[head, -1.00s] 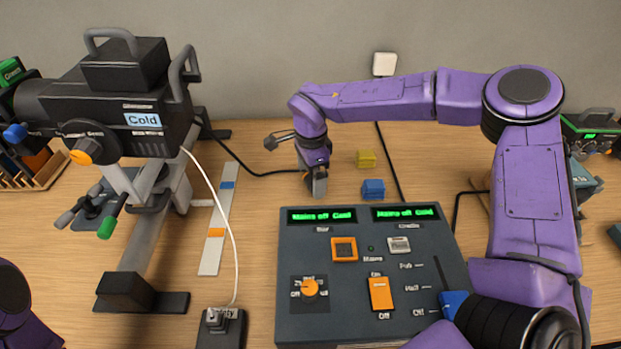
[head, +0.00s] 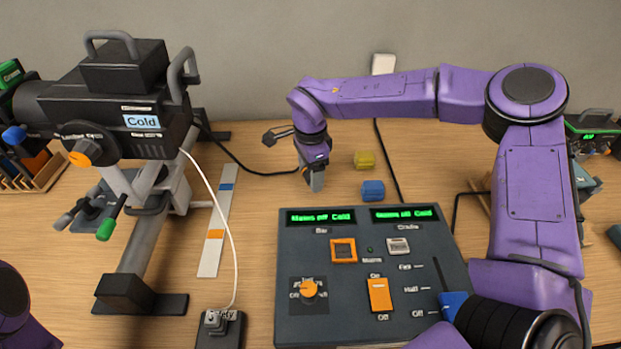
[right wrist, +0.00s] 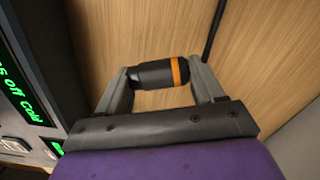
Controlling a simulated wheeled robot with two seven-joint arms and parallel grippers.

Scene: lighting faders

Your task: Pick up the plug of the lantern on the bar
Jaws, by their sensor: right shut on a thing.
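The black lantern (head: 105,105), with a "Cold" label, is on the bar (head: 131,262) at the left. Its black cable (head: 245,165) runs right across the table to my right gripper (head: 314,180). The right gripper is behind the control desk, pointing down. In the right wrist view it (right wrist: 158,78) is shut on the plug (right wrist: 152,75), a short black cylinder with an orange band, held crosswise between the two fingers. In the head view the fingers mostly hide the plug. The gap between plug and table is hard to judge. My left gripper is out of view.
The control desk (head: 290,250) stands close in front of the right gripper. A blue block (head: 373,190) and a yellow block (head: 365,160) lie to its right. A white-corded connector (head: 218,322) is at the front, and a marked strip (head: 213,245) lies left.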

